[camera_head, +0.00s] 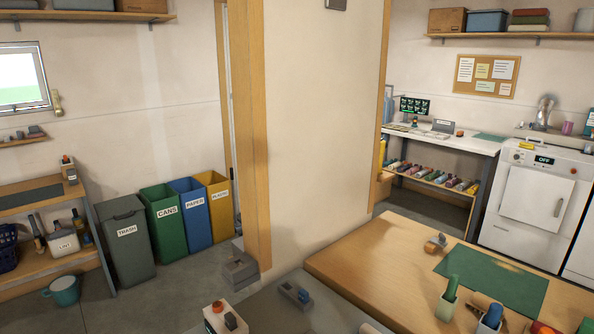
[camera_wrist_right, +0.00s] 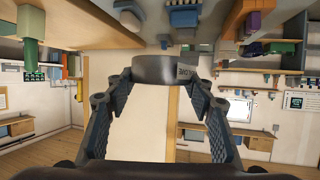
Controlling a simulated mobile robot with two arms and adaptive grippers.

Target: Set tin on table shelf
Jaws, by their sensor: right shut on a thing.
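My right gripper (camera_wrist_right: 164,80) shows in the right wrist view, its two dark fingers shut on a dark grey round tin (camera_wrist_right: 152,71). The tin has a small grey label on its right side, too small to read surely. It is held clear, with only the wall and room behind it. The tin and both grippers do not show in the head view. A white table (camera_head: 455,142) stands at the back right in the head view. Its wooden lower shelf (camera_head: 440,189) carries a row of several coloured rolled items. My left gripper is in neither view.
A wooden table (camera_head: 375,255) with a green mat (camera_head: 500,278) and small pots fills the front right. A white machine (camera_head: 535,200) stands right of the white table. Bins (camera_head: 125,235) line the left wall beside a wooden shelf unit (camera_head: 30,195). A wall post (camera_head: 250,150) divides the room.

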